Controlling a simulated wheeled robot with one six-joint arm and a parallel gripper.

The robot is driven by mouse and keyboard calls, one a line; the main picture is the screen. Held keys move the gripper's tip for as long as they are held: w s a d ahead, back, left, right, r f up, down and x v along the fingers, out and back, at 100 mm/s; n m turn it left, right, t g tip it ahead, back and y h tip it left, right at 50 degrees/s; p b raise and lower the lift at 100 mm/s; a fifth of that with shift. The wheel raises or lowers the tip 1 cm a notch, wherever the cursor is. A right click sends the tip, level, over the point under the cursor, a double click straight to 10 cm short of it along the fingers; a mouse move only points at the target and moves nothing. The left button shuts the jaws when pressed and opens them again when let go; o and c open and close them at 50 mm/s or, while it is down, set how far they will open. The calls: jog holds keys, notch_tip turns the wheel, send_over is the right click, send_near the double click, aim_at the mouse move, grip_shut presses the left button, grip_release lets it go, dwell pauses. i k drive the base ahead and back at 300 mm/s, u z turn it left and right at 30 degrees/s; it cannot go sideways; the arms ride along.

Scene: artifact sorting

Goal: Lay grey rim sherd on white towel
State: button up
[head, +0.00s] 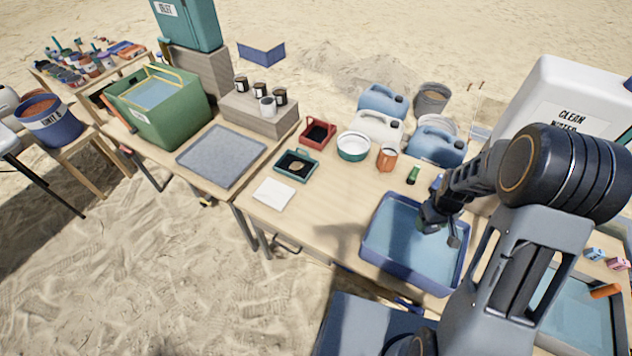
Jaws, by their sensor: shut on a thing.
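My gripper (441,230) is over the blue basin of water (374,256), low and near its right side. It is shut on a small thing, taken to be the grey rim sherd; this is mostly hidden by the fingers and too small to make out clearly. The white towel (274,194) lies flat and empty on the wooden table, well to the left of my gripper, near the front edge.
A dark tray (282,174) holding a tan piece, a red tray (318,133), a white-green bowl (353,146) and an orange cup (387,158) stand behind. A grey mat (220,155) lies left. Table between towel and basin is clear.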

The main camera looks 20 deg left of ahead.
aim_at(267, 190)
jog(key=u, duration=0.05)
jog(key=k, duration=0.5)
jog(key=u, duration=0.7)
jog(key=i, duration=0.3)
jog(key=u, duration=0.95)
jog(key=i, duration=1)
jog(key=u, duration=0.3)
